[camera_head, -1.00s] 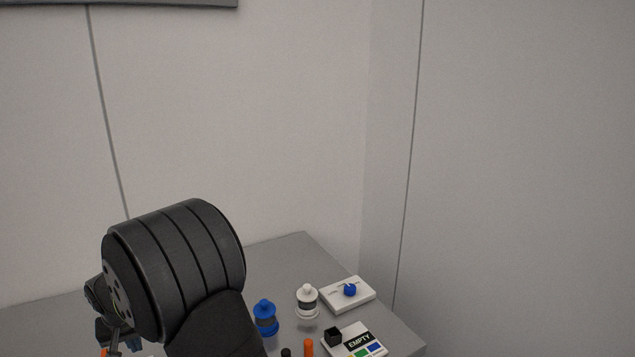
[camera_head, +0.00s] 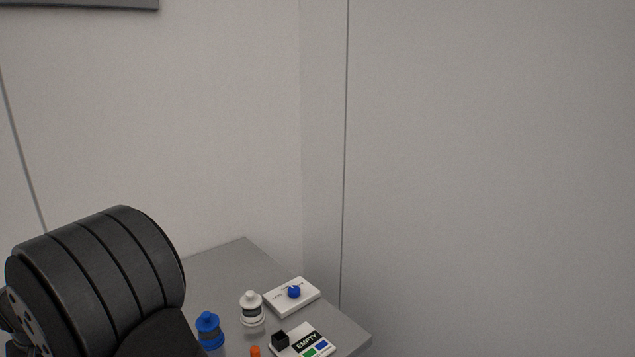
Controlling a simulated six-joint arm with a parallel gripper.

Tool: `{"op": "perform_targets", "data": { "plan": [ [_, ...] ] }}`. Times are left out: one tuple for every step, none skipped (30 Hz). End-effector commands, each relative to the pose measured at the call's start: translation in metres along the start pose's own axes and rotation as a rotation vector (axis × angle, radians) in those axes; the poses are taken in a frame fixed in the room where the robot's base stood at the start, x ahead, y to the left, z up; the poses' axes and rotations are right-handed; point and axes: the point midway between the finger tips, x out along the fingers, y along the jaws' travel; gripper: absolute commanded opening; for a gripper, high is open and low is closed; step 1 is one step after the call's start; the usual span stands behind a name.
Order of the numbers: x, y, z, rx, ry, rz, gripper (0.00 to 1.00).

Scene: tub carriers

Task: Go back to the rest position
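My gripper is out of the picture now; only my dark arm shows, large at the lower left. The arm hides the left part of the grey table (camera_head: 215,275). On the table, a blue bottle-like tub (camera_head: 209,331) stands just right of my arm. A white one with a dark band (camera_head: 251,308) stands behind it to the right. Both are upright. Whether my gripper holds anything cannot be seen.
A white block with a blue knob (camera_head: 280,302) lies near the table's right edge. In front of it is a white board marked EMPTY (camera_head: 318,348), with a black cube (camera_head: 280,339) on its corner. An orange piece (camera_head: 255,351) shows at the bottom edge. Walls stand behind and to the right.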

Motion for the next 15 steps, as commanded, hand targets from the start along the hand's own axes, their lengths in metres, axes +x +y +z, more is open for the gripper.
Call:
{"op": "perform_targets", "data": {
  "plan": [
    [0.007, 0.000, 0.001, 0.000, -0.003, 0.001, 0.00],
    [0.012, 0.001, 0.001, 0.000, -0.004, 0.002, 0.00],
    [0.019, 0.001, 0.001, 0.000, -0.004, 0.002, 0.00],
    [0.025, 0.000, 0.001, 0.000, -0.004, 0.002, 0.00],
    [0.030, 0.001, 0.001, 0.000, -0.005, 0.002, 0.00],
    [0.039, 0.000, 0.001, 0.000, -0.005, 0.002, 0.00],
    [0.045, 0.000, 0.002, 0.000, -0.005, 0.002, 0.00],
    [0.051, 0.001, 0.002, 0.000, -0.005, 0.002, 0.00],
    [0.055, 0.000, 0.002, 0.000, -0.001, 0.000, 0.00],
    [0.045, 0.000, 0.002, 0.001, 0.013, -0.005, 0.00],
    [0.040, -0.001, 0.002, 0.001, 0.021, -0.007, 0.00],
    [0.031, -0.001, 0.001, 0.002, 0.023, -0.008, 0.00],
    [0.024, -0.001, 0.001, 0.002, 0.022, -0.007, 0.00],
    [0.019, 0.000, 0.001, 0.002, 0.021, -0.007, 0.00],
    [0.010, 0.000, 0.001, 0.002, 0.022, -0.007, 0.00]
  ]
}}
